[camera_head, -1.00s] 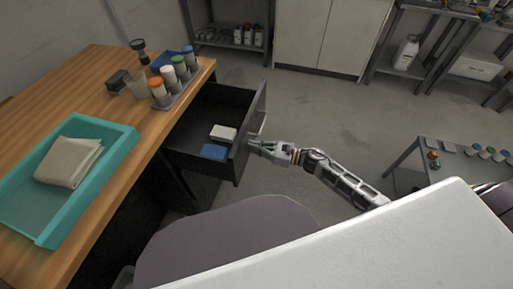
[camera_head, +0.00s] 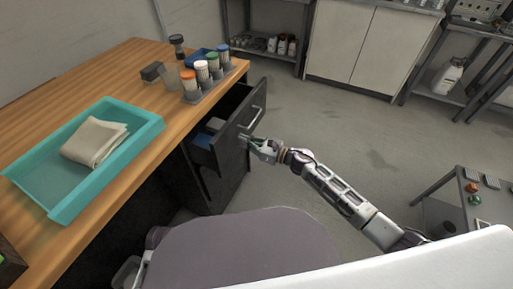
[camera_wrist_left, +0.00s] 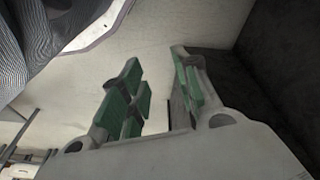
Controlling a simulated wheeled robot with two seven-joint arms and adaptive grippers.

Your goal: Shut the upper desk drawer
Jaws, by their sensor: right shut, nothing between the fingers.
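The upper desk drawer (camera_head: 233,143) is dark, with a bar handle on its front, and stands partly open from the wooden desk (camera_head: 85,73). Inside it a blue item and a white item show in part. My right gripper (camera_head: 248,142) is shut and empty, its fingertips at the drawer front just below the handle; I cannot tell for certain whether they touch. My left gripper (camera_wrist_left: 158,103) shows only in the left wrist view, with its green-padded fingers apart and nothing between them.
On the desk are a teal tray (camera_head: 38,198) with a folded cloth and a rack of capped bottles (camera_head: 205,90) near the drawer-side edge. A grey chair (camera_head: 240,250) stands in front. A low table (camera_head: 455,205) is at right. The floor beyond the drawer is clear.

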